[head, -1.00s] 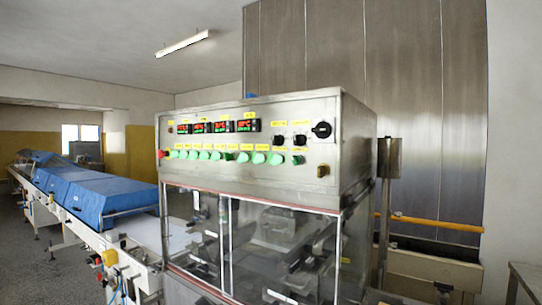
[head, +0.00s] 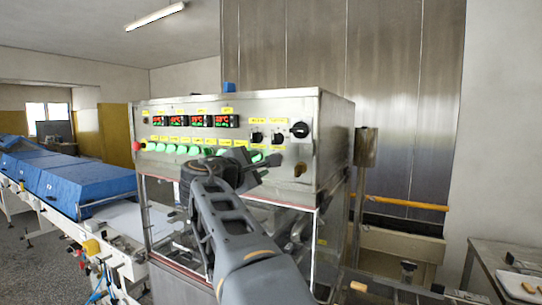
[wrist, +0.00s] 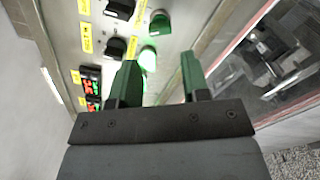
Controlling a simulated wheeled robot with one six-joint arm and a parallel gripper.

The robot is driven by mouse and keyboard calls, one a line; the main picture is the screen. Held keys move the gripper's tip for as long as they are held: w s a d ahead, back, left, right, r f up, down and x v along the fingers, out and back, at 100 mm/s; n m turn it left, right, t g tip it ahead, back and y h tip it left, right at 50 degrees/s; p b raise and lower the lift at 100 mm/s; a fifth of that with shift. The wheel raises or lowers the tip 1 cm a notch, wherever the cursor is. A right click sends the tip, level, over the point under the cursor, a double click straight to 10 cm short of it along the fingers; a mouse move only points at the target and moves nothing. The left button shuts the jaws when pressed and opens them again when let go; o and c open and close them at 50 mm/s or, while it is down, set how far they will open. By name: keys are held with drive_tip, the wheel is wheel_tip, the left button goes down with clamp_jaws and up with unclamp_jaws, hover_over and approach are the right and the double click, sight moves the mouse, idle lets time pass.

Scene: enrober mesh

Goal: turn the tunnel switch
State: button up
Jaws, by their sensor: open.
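The metal control panel (head: 240,110) holds two small black knobs, a left one (head: 257,137) and a right one (head: 277,137), under yellow labels. The label text is too small to tell which is the tunnel switch. My gripper (head: 270,168) is in front of the panel's lower right part, below the knobs, fingers apart and empty. In the wrist view its fingers (wrist: 160,76) point at the panel, with two black knobs (wrist: 115,47) and green buttons (wrist: 148,58) ahead. I cannot tell whether it touches the panel.
A row of lit green buttons (head: 182,149) and red-green displays (head: 193,121) fill the panel's left. A glazed cabinet lies below. A conveyor with blue covers (head: 88,183) runs left. A table (head: 490,262) stands at the right.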

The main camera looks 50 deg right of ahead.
drive_tip(key=p+x, duration=0.2)
drive_tip(key=x, duration=0.5)
drive_tip(key=shift+d, duration=0.4)
drive_tip(key=shift+w, duration=0.1)
drive_tip(key=c, duration=0.6)
drive_tip(key=shift+c, duration=0.2)
drive_tip(key=shift+f+m+b, duration=0.15)
drive_tip(key=shift+m+b, duration=0.15)
drive_tip(key=shift+b, duration=0.05)
drive_tip(key=shift+m+b, duration=4.95)
drive_tip(key=shift+m, duration=0.65)
